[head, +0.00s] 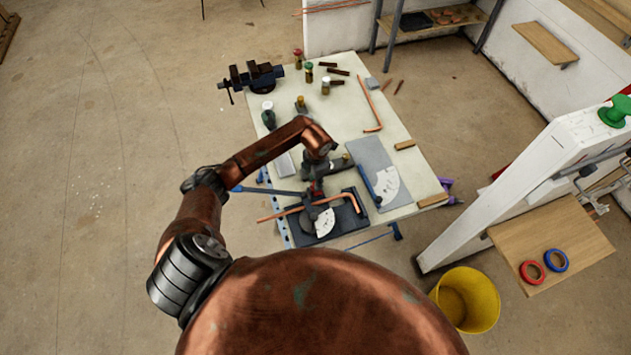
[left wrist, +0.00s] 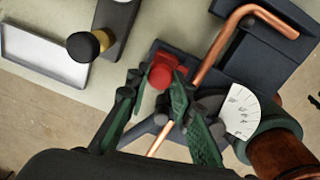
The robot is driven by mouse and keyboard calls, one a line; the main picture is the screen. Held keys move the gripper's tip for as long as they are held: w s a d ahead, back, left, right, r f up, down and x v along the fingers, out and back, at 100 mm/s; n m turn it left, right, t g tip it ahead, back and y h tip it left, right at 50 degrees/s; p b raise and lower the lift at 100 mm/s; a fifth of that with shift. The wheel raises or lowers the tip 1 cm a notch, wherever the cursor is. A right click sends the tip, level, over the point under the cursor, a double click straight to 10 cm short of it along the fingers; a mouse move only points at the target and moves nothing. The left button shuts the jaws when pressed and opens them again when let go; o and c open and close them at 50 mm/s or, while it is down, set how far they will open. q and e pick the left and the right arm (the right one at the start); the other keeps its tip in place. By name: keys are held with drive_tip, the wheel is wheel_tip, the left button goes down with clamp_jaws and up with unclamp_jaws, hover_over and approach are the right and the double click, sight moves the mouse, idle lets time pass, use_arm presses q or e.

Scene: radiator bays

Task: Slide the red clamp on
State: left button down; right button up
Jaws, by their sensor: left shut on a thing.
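My left gripper (head: 316,178) is over the near part of the workbench. In the left wrist view its green-padded fingers (left wrist: 158,88) are shut on the small red clamp (left wrist: 163,70), held near the fingertips. In the head view the red clamp is mostly hidden under the gripper. A bent copper pipe (head: 340,197) lies across a dark bending fixture (head: 345,222) with a white dial. In the left wrist view the pipe (left wrist: 208,62) runs just right of the clamp, behind the right finger. I cannot tell whether clamp and pipe touch. My right gripper is out of view.
The pale workbench (head: 345,95) carries a blue vise (head: 258,77), small bottles, another copper pipe (head: 367,100) and a second dial plate (head: 365,155). A yellow bucket (head: 470,297) and a white partition (head: 510,185) stand to the right. Open floor lies left.

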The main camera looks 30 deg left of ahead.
sight(318, 194)
use_arm(q)
drive_tip(key=shift+s+d, duration=1.1)
drive_tip(key=shift+d, duration=0.25)
drive_tip(key=c, duration=1.7)
unclamp_jaws()
drive_tip(key=shift+c, duration=0.2)
drive_tip(key=shift+o, duration=0.3)
drive_tip(key=shift+r, duration=0.1)
wheel_tip(318, 194, up, 12)
drive_tip(key=shift+s+d, duration=0.15)
drive_tip(key=shift+d, duration=0.05)
